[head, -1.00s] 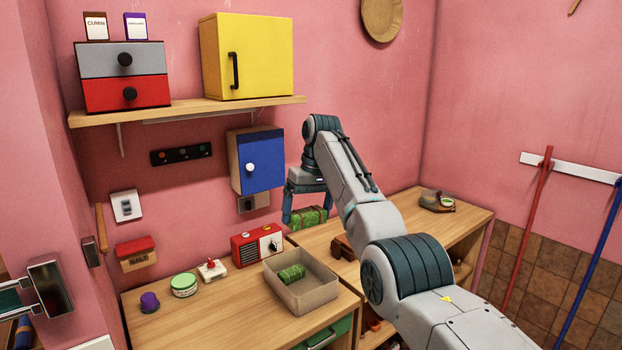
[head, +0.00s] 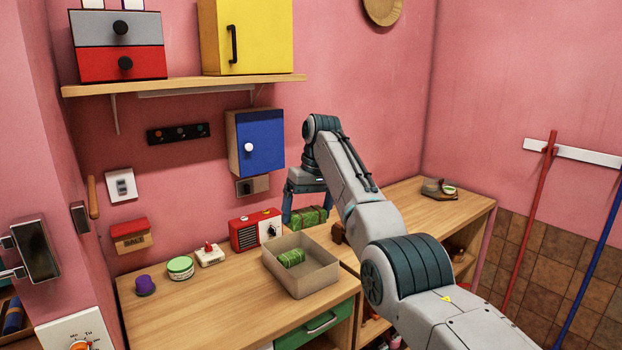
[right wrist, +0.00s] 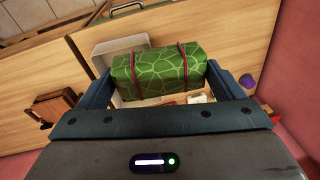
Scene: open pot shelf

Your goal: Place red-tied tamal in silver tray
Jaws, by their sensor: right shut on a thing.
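My right gripper (head: 307,210) is shut on a green leaf-wrapped tamal (head: 311,217) and holds it up behind the silver tray. In the right wrist view, the tamal (right wrist: 158,76) lies across between the two fingers, with two dark red ties around it. The silver tray (head: 315,280) is a grey open box on the wooden counter. Another green tamal (head: 291,258) lies inside it; I cannot make out its tie colour. In the right wrist view, the tray (right wrist: 119,46) is partly hidden behind the held tamal. My left gripper is not in view.
A red radio (head: 256,230) stands behind the tray. A blue cabinet (head: 261,143) hangs above. The counter's front left is clear.

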